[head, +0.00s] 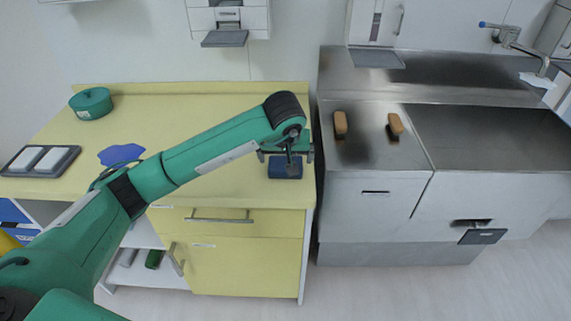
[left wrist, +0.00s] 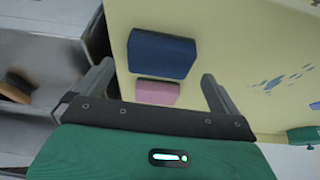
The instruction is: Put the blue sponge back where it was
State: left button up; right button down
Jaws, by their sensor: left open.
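The blue sponge (head: 285,168) lies on the yellow counter (head: 235,185) near its front right corner. It also shows in the left wrist view (left wrist: 162,54), beside a pink sponge (left wrist: 156,92) that is hidden by my gripper in the head view. My left gripper (head: 286,154) is open and empty above the sponges. In the left wrist view its two fingers (left wrist: 158,72) stand apart, one on each side of the sponges, and I see no contact. My right gripper is not in view.
Two brown brushes (head: 340,124) (head: 395,125) stand on the steel counter (head: 365,160) to the right. Dispensers hang above.

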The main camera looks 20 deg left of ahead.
pick_arm(q)
jog(key=v, duration=0.6)
jog(key=shift+s+r+b, duration=0.2)
jog(key=shift+r+b, duration=0.1)
jog(key=shift+r, duration=0.05)
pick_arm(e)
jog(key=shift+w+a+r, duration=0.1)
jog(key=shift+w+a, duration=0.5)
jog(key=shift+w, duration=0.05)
